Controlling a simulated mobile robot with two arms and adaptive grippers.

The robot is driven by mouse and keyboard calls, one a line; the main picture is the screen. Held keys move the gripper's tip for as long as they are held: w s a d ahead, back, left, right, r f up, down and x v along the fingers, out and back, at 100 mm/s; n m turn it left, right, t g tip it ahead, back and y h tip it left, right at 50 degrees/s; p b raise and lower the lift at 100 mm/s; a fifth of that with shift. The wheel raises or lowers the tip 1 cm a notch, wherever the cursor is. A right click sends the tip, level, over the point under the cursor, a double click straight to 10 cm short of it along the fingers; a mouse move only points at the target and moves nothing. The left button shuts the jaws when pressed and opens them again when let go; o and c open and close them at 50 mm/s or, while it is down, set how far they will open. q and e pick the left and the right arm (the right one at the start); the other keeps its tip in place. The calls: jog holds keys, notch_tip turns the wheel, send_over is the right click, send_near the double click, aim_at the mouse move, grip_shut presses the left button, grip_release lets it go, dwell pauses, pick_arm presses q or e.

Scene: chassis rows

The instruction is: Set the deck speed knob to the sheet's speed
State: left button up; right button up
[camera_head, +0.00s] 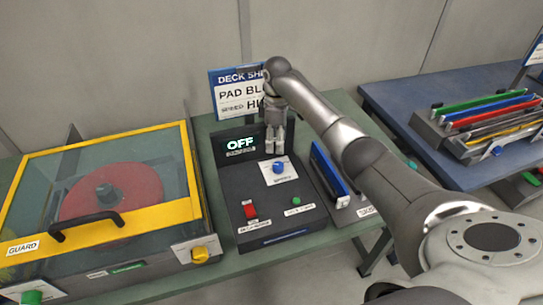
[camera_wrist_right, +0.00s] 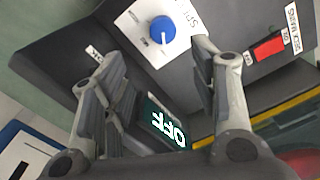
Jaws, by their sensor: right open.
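The blue speed knob (camera_head: 279,167) sits on a white dial plate (camera_head: 268,174) on the dark control box. In the right wrist view the knob (camera_wrist_right: 162,29) shows beyond my fingers, near the top. My right gripper (camera_head: 275,150) is open and empty, above and behind the knob, near the box's display. The display (camera_head: 240,147) reads OFF. The deck sheet (camera_head: 236,92) stands behind the box; its lines begin "DECK SHE", "PAD BL" and a last line with "H". My arm hides its right part. My left gripper is not in view.
A red switch (camera_head: 250,209) and a green button (camera_head: 296,201) are on the box front. A yellow-framed guard (camera_head: 108,210) with a black handle covers a red pad at left. A blue panel (camera_head: 330,168) stands close right of the box. A blue table (camera_head: 440,100) holds coloured panels.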

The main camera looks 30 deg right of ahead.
jog(key=p, duration=0.1)
send_over(277, 165)
jog(key=f, duration=0.5)
jog(key=shift+s+f, duration=0.2)
jog(key=shift+f, duration=0.15)
jog(key=f, duration=0.2)
jog(key=shift+w+f, duration=0.3)
jog(key=shift+f, duration=0.55)
jog(key=shift+s+f, duration=0.1)
jog(key=shift+f, duration=0.05)
jog(key=shift+c, duration=1.2)
jog(key=c, duration=0.5)
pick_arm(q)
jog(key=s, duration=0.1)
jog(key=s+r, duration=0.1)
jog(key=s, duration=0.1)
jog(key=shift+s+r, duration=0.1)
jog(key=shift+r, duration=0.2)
pick_arm(e)
jog(key=shift+c, duration=1.3)
